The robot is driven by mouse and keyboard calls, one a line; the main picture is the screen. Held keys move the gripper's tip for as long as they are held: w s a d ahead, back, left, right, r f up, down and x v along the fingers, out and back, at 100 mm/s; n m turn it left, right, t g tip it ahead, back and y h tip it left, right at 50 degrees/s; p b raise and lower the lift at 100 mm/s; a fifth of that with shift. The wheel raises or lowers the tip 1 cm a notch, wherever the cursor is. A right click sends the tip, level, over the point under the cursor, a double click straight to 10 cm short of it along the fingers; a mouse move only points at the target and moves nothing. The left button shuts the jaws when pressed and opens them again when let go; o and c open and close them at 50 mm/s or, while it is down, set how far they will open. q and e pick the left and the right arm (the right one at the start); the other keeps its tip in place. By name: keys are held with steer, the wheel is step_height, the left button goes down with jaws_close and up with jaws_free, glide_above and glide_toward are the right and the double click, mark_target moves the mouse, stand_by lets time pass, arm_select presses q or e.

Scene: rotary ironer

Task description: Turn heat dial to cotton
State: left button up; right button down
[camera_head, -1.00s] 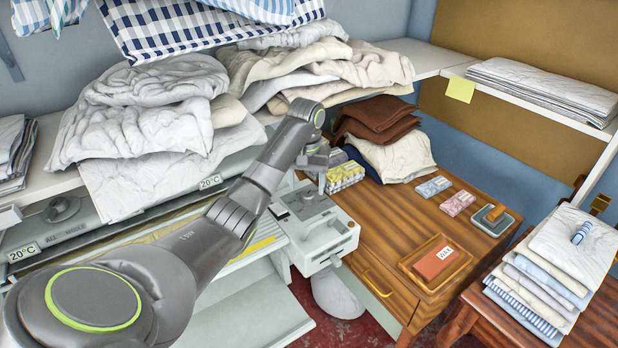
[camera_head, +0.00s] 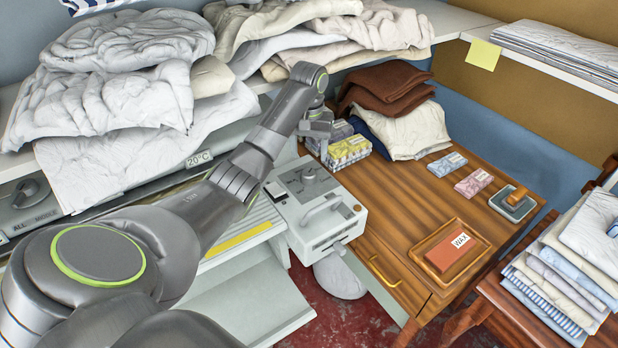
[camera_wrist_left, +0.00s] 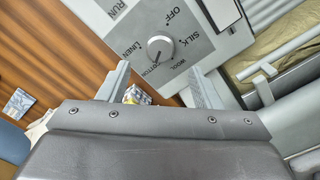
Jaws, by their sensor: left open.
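The heat dial (camera_wrist_left: 160,49) is a round grey knob on the white control box (camera_wrist_left: 205,25), with OFF, SILK, WOOL, COTTON and LINEN printed around it. Its dark pointer line is small, and I cannot tell surely which word it marks. In the wrist view my left gripper (camera_wrist_left: 160,72) is open, its two fingers apart on either side of the dial's lower side, with nothing between them. My right gripper is not in view.
A wooden cabinet (camera_head: 400,225) beside the box holds yellow-grey packets (camera_head: 348,152), folded brown cloths (camera_head: 390,88) and a tray with a WAX block (camera_head: 450,252). Crumpled white linen (camera_head: 110,95) lies on the shelf behind my arm. Folded cloths (camera_head: 560,270) stand at the right.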

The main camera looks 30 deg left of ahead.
mark_target(309, 172)
arm_select(q)
step_height(309, 172, down, 8)
steer(key=shift+r+p, duration=0.25)
steer(key=shift+p, duration=0.25)
steer(key=shift+s, duration=0.1)
steer(key=shift+c, duration=0.2)
steer(key=c, duration=1)
